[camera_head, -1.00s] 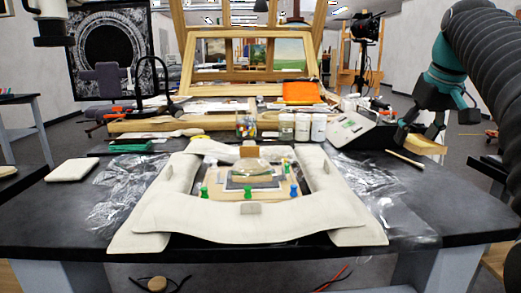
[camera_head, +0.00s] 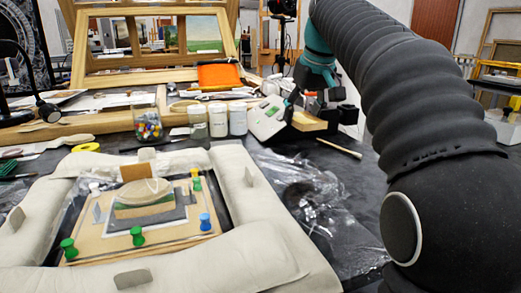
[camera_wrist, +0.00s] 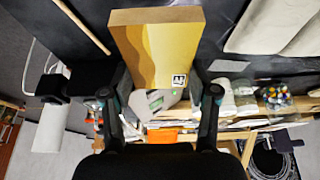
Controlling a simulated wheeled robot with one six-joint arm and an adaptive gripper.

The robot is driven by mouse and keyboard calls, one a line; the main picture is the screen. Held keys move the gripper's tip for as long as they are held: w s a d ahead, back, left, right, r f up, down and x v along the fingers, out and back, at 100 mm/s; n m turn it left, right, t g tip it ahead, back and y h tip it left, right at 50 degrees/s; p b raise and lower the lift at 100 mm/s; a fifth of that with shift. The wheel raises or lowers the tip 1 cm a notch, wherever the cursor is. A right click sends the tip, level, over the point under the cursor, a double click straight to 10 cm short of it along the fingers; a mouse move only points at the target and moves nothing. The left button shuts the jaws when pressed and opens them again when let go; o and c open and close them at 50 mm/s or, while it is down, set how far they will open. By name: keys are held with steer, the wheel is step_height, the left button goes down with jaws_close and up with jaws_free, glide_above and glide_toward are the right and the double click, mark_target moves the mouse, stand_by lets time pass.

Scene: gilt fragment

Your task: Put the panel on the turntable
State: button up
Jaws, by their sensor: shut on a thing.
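The panel (camera_wrist: 155,50) is a thin block with a bare wood edge, a yellow and brown painted face and a small black-and-white marker. My gripper (camera_wrist: 160,95) is shut on it, with one finger at each side. In the head view my gripper (camera_head: 318,97) is at the back right of the table, with the panel (camera_head: 308,121) low beside a white-and-grey device. I cannot tell if the panel touches the table.
The cream padded ring (camera_head: 235,190) fills the front left. Green and blue pins (camera_head: 137,236) stand on the board. White jars (camera_head: 238,118), a jar of coloured bits (camera_head: 147,124) and the device (camera_head: 268,120) line the back. Clear plastic film (camera_head: 305,200) and a brush (camera_head: 338,149) lie right.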

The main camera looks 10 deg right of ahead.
glide_above(268, 155)
steer(key=s, duration=0.1)
step_height(268, 155, down, 4)
steer(key=shift+d+f+b, duration=0.15)
steer(key=shift+f+b, duration=0.1)
steer(key=shift+b, duration=0.15)
steer(key=shift+f+b, duration=0.45)
steer(key=shift+f, duration=1.5)
steer(key=shift+f, duration=0.2)
steer(key=o, duration=1.3)
steer(key=shift+r, duration=0.1)
steer(key=shift+c, duration=0.2)
